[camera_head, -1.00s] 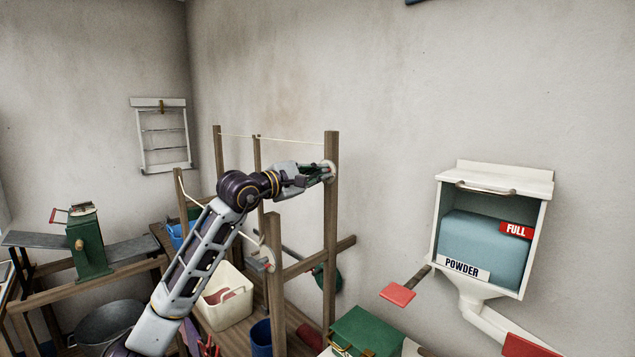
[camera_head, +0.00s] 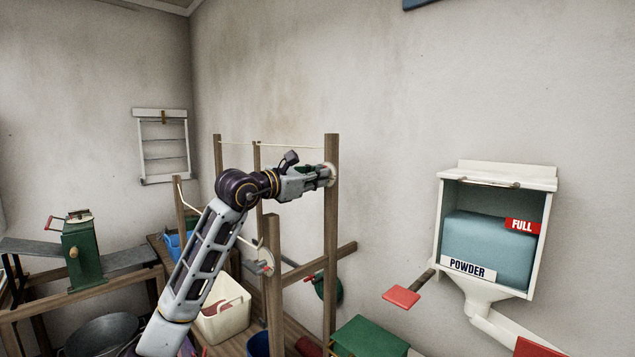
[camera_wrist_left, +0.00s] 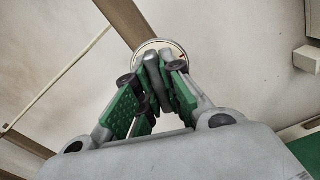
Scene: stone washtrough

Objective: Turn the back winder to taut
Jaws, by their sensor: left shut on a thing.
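The back winder (camera_head: 331,175) is a pale round disc on the tall right-hand wooden post (camera_head: 331,240). It also shows in the wrist view as a white-rimmed disc (camera_wrist_left: 150,44). My left gripper (camera_head: 325,176) is at its face, with its green-padded fingers (camera_wrist_left: 158,85) closed around a grey bar at the disc's middle. The fingers hide much of the disc. A thin pale line (camera_head: 280,145) runs almost straight from the far left post to the top of the winder's post. My right gripper is out of view.
A front winder (camera_head: 266,262) sits on the nearer post, with a sagging line (camera_head: 195,207). A white tub (camera_head: 222,318) stands below. The powder cabinet (camera_head: 490,235) hangs at right, with a red paddle (camera_head: 401,296) left of it.

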